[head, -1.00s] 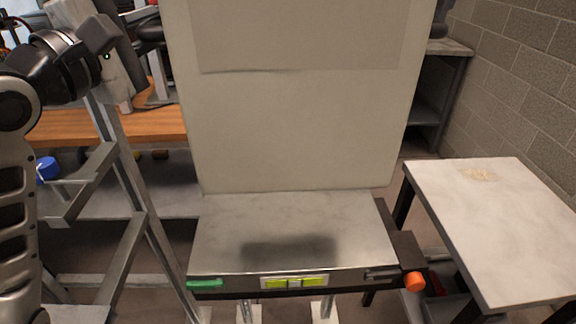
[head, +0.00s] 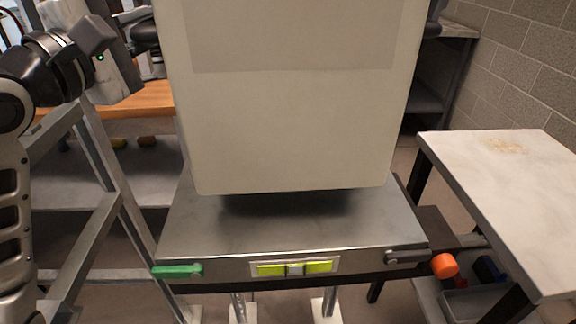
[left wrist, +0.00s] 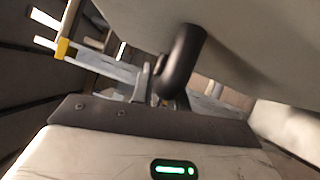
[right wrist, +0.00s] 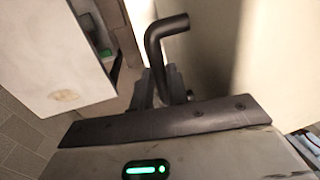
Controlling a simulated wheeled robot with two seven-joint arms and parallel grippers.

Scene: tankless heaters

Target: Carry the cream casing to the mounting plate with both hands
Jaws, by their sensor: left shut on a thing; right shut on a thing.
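The cream casing (head: 290,130) is a large upright box filling the middle of the head view. Its lower edge is over the metal-topped stand (head: 350,235), with a dark shadow just under it; I cannot tell whether they touch. My left gripper (left wrist: 168,98) is shut on a dark bent handle (left wrist: 184,62) beside the casing's pale side. My right gripper (right wrist: 165,88) is shut on another dark bent handle (right wrist: 155,45) at the casing. In the head view both gripper tips are hidden. I cannot make out a separate mounting plate; the casing hides what is behind it.
The stand's front has a green lever (head: 178,271), a yellow-green level vial (head: 295,268) and an orange knob (head: 444,265). A pale table (head: 500,190) stands at right before a block wall (head: 530,60). A grey metal frame (head: 110,165) and a wooden bench (head: 150,98) are at left.

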